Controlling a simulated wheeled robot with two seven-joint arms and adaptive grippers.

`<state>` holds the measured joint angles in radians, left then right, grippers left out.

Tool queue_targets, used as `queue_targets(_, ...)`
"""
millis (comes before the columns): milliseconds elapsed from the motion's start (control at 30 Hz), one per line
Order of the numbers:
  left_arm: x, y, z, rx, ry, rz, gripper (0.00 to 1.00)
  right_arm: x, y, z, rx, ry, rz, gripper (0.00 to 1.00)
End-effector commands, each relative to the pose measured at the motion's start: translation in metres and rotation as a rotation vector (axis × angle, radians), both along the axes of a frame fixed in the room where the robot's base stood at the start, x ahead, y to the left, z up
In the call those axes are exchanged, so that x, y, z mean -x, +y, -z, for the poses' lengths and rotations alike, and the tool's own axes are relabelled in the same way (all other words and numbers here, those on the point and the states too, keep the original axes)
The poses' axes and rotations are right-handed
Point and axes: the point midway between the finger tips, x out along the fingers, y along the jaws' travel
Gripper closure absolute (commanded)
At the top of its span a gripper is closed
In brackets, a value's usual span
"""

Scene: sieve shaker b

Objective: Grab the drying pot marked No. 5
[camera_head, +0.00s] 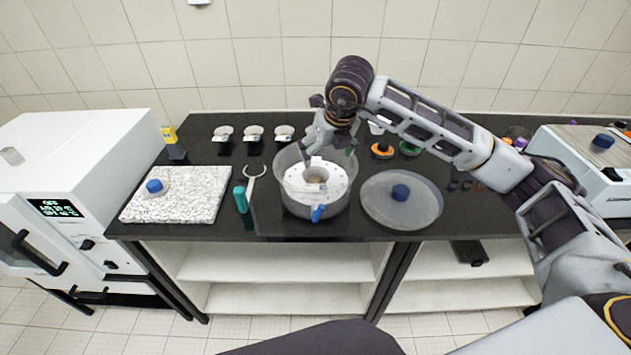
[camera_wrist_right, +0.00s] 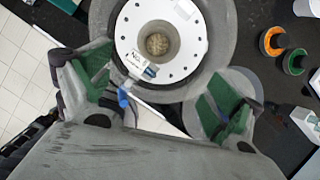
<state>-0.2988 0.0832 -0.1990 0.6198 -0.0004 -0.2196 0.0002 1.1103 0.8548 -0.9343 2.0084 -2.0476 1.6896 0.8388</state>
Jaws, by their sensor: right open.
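The drying pot (camera_head: 316,176) sits in the middle of a white perforated plate (camera_head: 333,191) inside an open glass bowl (camera_head: 313,211). In the right wrist view the pot (camera_wrist_right: 158,42) is a grey round cup with brown grains in it. A small white label at its near-left side seems to read No. 5. My right gripper (camera_head: 328,152) is above the bowl, pointing down, apart from the pot. In the right wrist view its green-padded fingers (camera_wrist_right: 160,95) are spread wide with nothing between them. My left gripper is not in view.
The bowl's round lid (camera_head: 424,207) with a blue knob lies to its right. Left are tongs (camera_head: 251,184), a teal bottle (camera_head: 240,199) and a white speckled slab (camera_head: 190,200). A white oven (camera_head: 85,150) stands at far left. Small dishes line the back of the black counter (camera_head: 275,228).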

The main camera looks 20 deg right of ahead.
Motion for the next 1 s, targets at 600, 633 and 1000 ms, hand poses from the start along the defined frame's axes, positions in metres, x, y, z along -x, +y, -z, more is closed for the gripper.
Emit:
queue_targets(600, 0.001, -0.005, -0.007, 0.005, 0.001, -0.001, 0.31, -0.017, 0.003, 0.042, -0.003, 0.003, 0.0, 0.08)
queue_targets(633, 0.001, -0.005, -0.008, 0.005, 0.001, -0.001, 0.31, -0.019, 0.003, 0.046, -0.004, 0.003, -0.001, 0.08)
queue_targets(1000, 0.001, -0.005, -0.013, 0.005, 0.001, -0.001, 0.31, -0.032, 0.005, 0.078, -0.001, 0.001, -0.002, 0.08)
